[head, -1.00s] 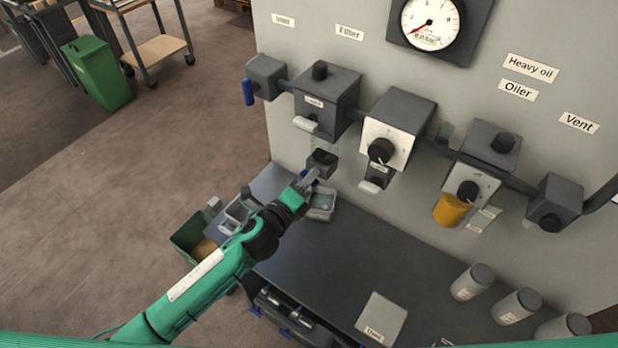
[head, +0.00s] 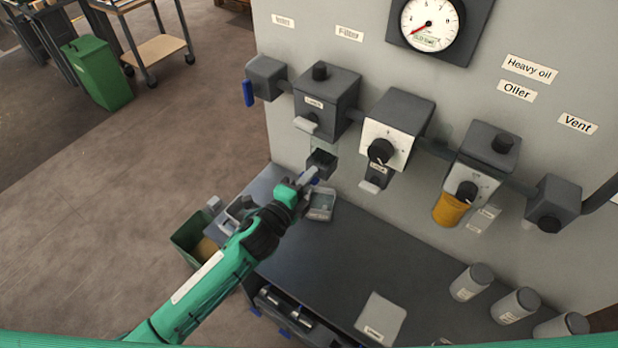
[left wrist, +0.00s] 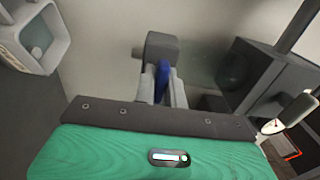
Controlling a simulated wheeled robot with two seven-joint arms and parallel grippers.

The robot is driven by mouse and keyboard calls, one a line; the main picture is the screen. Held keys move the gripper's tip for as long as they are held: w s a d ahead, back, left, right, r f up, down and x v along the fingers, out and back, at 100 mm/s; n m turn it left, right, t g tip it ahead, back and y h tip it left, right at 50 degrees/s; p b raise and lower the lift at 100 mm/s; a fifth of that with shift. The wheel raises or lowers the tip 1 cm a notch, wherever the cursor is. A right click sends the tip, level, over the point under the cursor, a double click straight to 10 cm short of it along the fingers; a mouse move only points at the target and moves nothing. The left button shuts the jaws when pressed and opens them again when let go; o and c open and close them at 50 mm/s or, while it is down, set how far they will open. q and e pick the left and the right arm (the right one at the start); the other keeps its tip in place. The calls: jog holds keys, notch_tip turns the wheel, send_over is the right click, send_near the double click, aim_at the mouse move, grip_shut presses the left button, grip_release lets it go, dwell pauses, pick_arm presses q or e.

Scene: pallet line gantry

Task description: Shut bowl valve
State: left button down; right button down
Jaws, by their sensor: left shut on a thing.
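The bowl valve is a small dark block (head: 322,160) under the filter (head: 327,95), close to the panel, with a blue lever. In the left wrist view the dark valve block (left wrist: 162,47) stands just beyond the fingertips, and the blue lever (left wrist: 162,80) lies between them. My left gripper (head: 312,175) is at the valve, and its fingers (left wrist: 162,88) are shut on the blue lever. The lever is mostly hidden by the fingers in the head view. My right gripper is not in view.
A grey tray (head: 321,205) lies on the dark bench (head: 350,240) beneath the valve. The regulator (head: 398,120) and the oiler with its amber bowl (head: 450,209) hang to the right. A blue inlet handle (head: 248,93) is at upper left. The bench middle is clear.

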pick_arm(q)
jog(key=c, duration=1.5)
grip_release()
jog(key=shift+o, duration=0.2)
jog(key=b+v, duration=0.4)
jog(key=v, duration=0.9)
jog(key=shift+s+a, duration=0.25)
jog(key=shift+s, duration=0.1)
